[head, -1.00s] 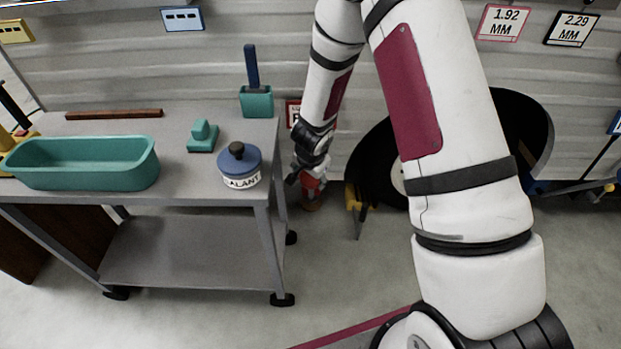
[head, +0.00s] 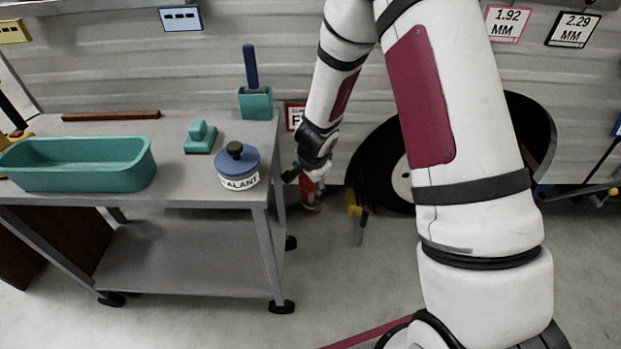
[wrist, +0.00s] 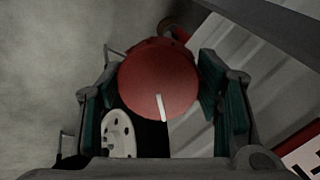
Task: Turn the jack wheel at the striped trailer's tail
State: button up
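In the wrist view a round red jack wheel (wrist: 150,85) with a white mark on its face lies between the two teal finger pads of my gripper (wrist: 158,88). The pads are spread apart on both sides of the wheel, close to its edges. I cannot tell whether they press on it. In the head view my gripper (head: 308,178) is low, to the right of the workbench, and a red thing (head: 310,197), partly hidden, shows just below it. The trailer's striped wall (head: 230,30) runs behind.
The grey wheeled workbench (head: 190,262) stands left of my gripper, with a teal tray (head: 75,180), a sealant pot (head: 238,177) and a teal cup (head: 256,105) on it. A black trailer tyre (head: 375,170) is to the right.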

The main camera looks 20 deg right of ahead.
jog(key=o, duration=0.4)
jog(key=shift+v, duration=6)
